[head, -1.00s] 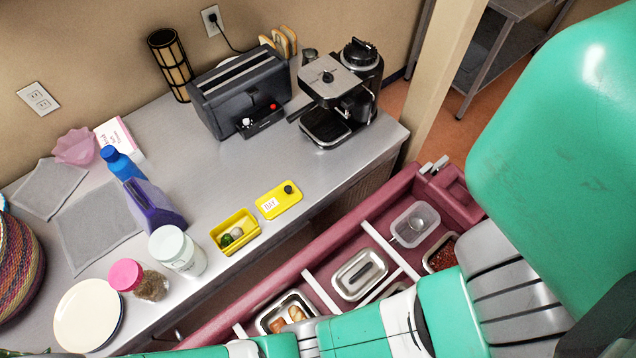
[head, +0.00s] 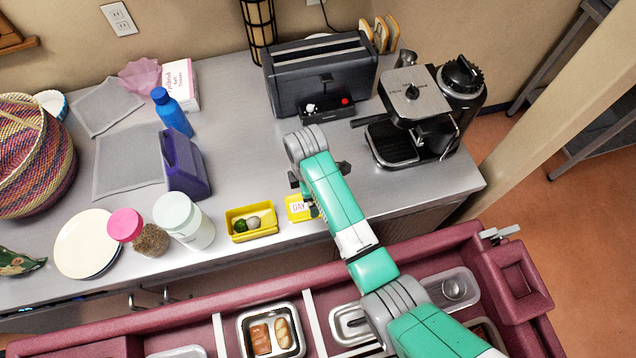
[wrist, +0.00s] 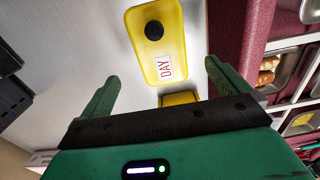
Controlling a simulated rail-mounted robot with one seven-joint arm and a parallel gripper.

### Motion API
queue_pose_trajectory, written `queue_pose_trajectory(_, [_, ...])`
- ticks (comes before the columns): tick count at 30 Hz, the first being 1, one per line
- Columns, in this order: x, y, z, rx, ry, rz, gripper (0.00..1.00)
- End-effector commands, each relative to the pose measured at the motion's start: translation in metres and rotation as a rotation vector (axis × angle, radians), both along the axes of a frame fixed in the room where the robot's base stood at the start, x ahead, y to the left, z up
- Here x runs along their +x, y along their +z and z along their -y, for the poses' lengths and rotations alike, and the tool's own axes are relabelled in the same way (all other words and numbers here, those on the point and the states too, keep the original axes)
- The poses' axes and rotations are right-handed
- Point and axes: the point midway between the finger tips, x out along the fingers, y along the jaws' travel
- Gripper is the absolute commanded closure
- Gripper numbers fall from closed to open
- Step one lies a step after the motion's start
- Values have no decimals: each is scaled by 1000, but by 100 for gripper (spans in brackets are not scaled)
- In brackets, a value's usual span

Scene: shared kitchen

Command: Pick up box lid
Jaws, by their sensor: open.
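The yellow box lid (head: 298,207) with a dark round knob and a "DAY" label lies flat on the counter, partly hidden by my arm in the head view. The open yellow box (head: 252,234) stands left of the lid with a green and a pale item inside. Part of the box (wrist: 178,98) shows behind the gripper body in the wrist view.
A toaster (head: 320,75) and a coffee machine (head: 420,110) stand behind my arm. A white-lidded jar (head: 185,220), a pink-lidded jar (head: 140,235) and a purple container (head: 184,165) stand left of the box. A maroon rail with food pans (head: 270,335) runs along the front.

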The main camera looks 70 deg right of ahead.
Motion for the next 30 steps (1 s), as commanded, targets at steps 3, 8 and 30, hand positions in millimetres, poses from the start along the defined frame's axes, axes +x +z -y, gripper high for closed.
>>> queue_pose_trajectory(3, [0,-16,0,0,-1,0,0])
queue_pose_trajectory(8, [-1,-27,0,1,-2,-1,0])
queue_pose_trajectory(30, [-2,-68,0,-2,-2,2,46])
